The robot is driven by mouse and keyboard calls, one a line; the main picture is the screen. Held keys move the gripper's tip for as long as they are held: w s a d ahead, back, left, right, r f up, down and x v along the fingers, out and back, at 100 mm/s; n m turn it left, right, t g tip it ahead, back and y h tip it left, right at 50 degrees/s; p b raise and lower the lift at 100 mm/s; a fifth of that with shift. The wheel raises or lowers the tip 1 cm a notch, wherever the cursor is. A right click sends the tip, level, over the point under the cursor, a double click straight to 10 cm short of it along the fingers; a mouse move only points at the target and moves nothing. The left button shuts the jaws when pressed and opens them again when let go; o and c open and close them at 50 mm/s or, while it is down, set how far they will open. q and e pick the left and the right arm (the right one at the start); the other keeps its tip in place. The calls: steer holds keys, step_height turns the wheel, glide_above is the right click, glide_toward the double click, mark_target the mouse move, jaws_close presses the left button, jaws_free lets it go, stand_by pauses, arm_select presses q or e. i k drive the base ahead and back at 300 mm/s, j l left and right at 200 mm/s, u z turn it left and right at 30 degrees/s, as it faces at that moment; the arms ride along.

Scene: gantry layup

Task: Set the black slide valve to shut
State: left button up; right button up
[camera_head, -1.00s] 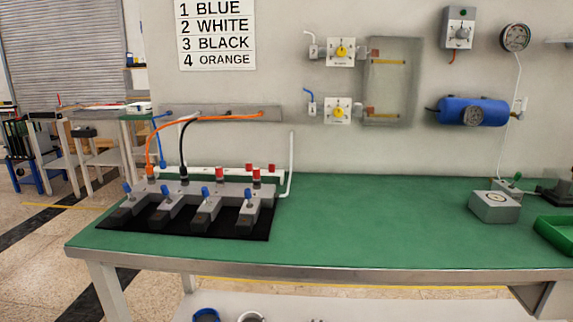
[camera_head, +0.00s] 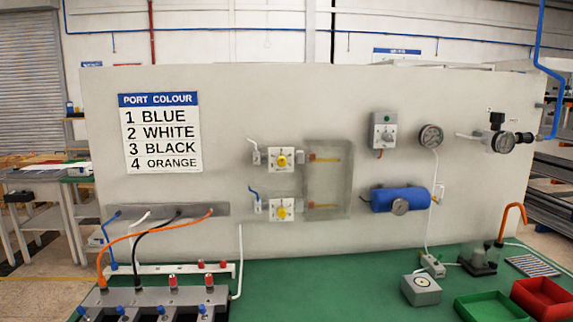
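The black slide valve is not clearly identifiable. A small black fitting (camera_head: 524,138) on the wall at the upper right sits between a round gauge (camera_head: 503,142) and a blue pipe (camera_head: 542,120). I cannot tell whether it is the slide valve, or whether it is open or shut. A black knob-like part (camera_head: 497,119) stands above the gauge. Neither of my grippers is in view.
A green bench (camera_head: 330,285) runs below the wall panel. Grey valve blocks (camera_head: 155,297) with blue knobs and coloured hoses stand at left. At right are a grey box (camera_head: 421,289), a green tray (camera_head: 490,306) and a red tray (camera_head: 543,297). The bench middle is clear.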

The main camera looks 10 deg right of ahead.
mark_target(528, 138)
steer(key=z, duration=1.65)
